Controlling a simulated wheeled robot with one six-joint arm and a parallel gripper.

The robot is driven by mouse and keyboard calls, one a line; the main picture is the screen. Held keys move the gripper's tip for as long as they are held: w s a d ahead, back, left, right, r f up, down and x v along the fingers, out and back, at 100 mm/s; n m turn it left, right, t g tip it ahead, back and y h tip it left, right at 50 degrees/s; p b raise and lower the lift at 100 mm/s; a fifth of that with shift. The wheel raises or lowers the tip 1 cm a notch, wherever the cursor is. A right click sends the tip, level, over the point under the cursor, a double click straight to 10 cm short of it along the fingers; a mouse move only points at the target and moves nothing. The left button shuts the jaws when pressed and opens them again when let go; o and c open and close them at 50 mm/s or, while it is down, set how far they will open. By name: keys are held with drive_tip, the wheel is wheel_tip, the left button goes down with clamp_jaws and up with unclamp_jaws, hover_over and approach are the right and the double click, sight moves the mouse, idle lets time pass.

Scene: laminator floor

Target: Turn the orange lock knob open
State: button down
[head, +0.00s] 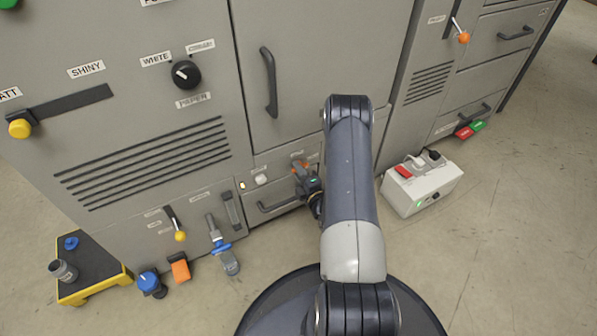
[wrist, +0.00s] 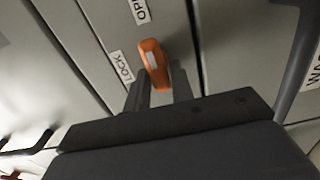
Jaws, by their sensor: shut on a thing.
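The orange lock knob (wrist: 153,62) is on the grey machine panel, between a LOCK label (wrist: 122,66) at its left and an OPEN label (wrist: 140,10) above it in the wrist view. It is an elongated handle with a pale mark, slanting from upper left to lower right. My gripper (wrist: 160,84) is shut on its lower part, one finger on each side. In the head view my gripper (head: 306,180) is low on the machine front, and a bit of the orange knob (head: 297,163) shows above it. My arm hides part of the panel.
A drawer with a handle (head: 277,205) is beside my gripper. A white box (head: 422,186) with a red switch stands on the floor at right. A yellow-edged platform (head: 95,272) and several loose items are at lower left. Open floor lies at right.

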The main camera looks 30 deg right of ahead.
idle(0.3)
drive_tip(key=c, duration=1.2)
unclamp_jaws()
drive_tip(key=shift+c, duration=0.2)
drive_tip(key=shift+s, duration=0.1)
drive_tip(key=s+p, duration=0.3)
drive_tip(key=s, duration=0.7)
drive_tip(key=shift+s+d, duration=0.2)
drive_tip(key=shift+s, duration=0.15)
drive_tip(key=w+b, duration=0.3)
drive_tip(key=w, duration=0.8)
drive_tip(key=shift+a, duration=0.2)
drive_tip(key=shift+s, duration=0.1)
